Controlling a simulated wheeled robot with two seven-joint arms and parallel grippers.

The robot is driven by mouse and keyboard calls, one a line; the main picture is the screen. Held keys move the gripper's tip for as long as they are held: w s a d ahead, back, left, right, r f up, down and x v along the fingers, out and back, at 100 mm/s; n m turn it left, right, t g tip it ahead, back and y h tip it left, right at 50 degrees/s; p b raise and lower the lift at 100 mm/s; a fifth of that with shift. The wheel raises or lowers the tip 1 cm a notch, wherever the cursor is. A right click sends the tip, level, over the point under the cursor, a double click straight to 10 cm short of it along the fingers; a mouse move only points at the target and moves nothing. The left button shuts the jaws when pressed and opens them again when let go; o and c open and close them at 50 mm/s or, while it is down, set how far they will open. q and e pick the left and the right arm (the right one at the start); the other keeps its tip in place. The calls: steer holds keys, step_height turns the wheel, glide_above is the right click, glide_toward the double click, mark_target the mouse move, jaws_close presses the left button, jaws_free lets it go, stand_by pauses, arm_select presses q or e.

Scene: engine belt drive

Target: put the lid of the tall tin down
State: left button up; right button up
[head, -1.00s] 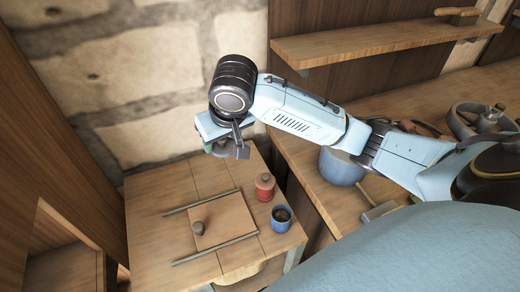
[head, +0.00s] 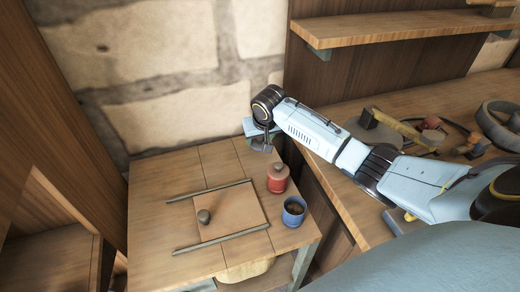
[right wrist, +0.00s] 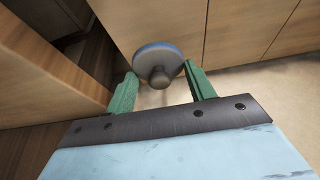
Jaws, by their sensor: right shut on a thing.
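My right gripper (right wrist: 161,80) is shut on a round grey lid with a blue rim (right wrist: 158,64). The lid's knob faces the wrist camera, between the green fingers. In the head view my right gripper (head: 260,138) is above the back right part of the small wooden table (head: 150,215); I cannot make out the lid there. A blue tin (head: 294,211), open at the top and dark inside, stands near the table's right edge. A red lidded jar (head: 278,179) stands just behind it. My left gripper is out of view.
A stone wall (head: 180,90) stands behind. A workbench (head: 345,205) with several parts is at the right. The table's left part is clear.

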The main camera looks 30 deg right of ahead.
mark_target(261, 144)
steer(key=shift+f+b, duration=0.35)
steer(key=shift+f, duration=1.6)
steer(key=shift+f, duration=0.1)
steer(key=o, duration=1)
steer(key=shift+f, duration=0.1)
steer(key=shift+c, duration=0.2)
steer(key=shift+r, duration=0.25)
steer(key=p+v, duration=0.3)
steer(key=v, duration=0.9)
